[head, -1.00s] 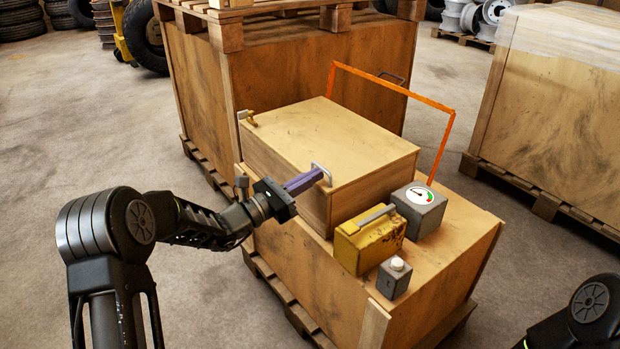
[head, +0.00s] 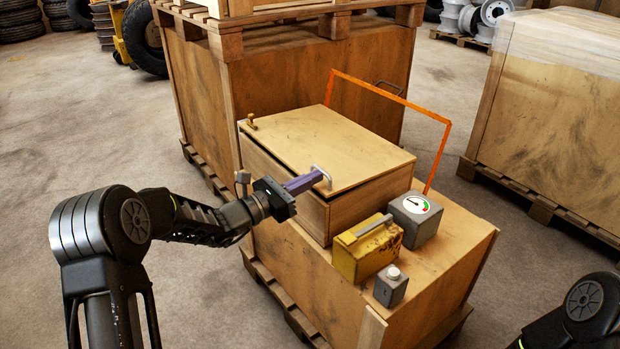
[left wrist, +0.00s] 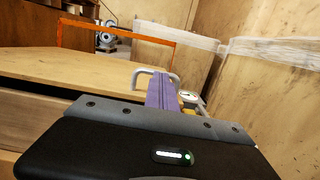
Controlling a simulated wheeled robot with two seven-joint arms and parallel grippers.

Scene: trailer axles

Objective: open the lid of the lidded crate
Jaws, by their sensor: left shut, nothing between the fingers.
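The lidded crate (head: 285,197) is a wooden box on top of a larger wooden crate. Its flat lid (head: 330,142) sits slightly raised along the near edge, with a thin dark gap beneath. A pale metal handle (head: 326,172) is on the lid's near edge, and it also shows in the left wrist view (left wrist: 172,74). My left gripper (head: 320,177) has purple fingers, shut with nothing between them. Their tips are at the handle, seemingly touching it or just inside its loop. The exact contact is hidden. My right gripper is out of view.
A yellow can (head: 366,250), a small grey bottle (head: 391,286) and a grey gauge box (head: 415,215) stand close to the crate's right side. An orange frame (head: 395,98) rises behind it. A large crate (head: 290,85) stands behind.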

